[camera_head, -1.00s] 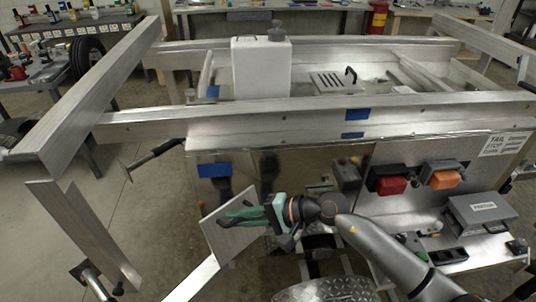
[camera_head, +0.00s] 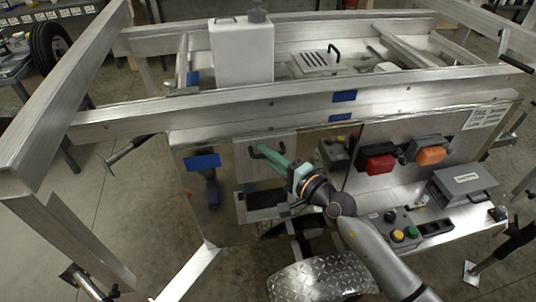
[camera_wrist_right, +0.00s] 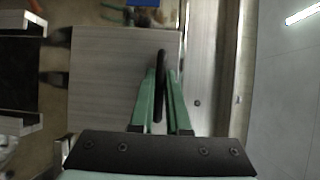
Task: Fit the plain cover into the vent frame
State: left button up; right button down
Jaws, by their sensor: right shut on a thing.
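The plain cover (camera_head: 278,142) is a flat light-grey panel with a black handle. It is held upright in front of the trailer's side, below the long beam. My right gripper (camera_head: 268,157) has green fingers shut on the handle. In the right wrist view, the cover (camera_wrist_right: 105,75) spreads beyond the fingertips (camera_wrist_right: 160,85), with the black handle between them. A dark opening with pale edges (camera_head: 240,208) lies just below the cover; I cannot tell whether it is the vent frame. My left gripper is out of view.
The trailer's long beam (camera_head: 290,105) runs just above the cover. A slotted panel with a handle (camera_head: 317,61) and a white tank (camera_head: 242,50) sit behind it. Red (camera_head: 377,163) and orange (camera_head: 430,155) lamps are to the right. A diamond-plate fender (camera_head: 322,280) is below.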

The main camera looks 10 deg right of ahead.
aim_at(256, 162)
jog(key=shift+s, duration=0.1)
notch_tip(256, 162, down, 6)
jog(key=b, duration=0.5)
jog(key=shift+a+r, duration=0.1)
jog(key=shift+r, duration=0.05)
jog(key=shift+b, duration=0.45)
dwell(1.3)
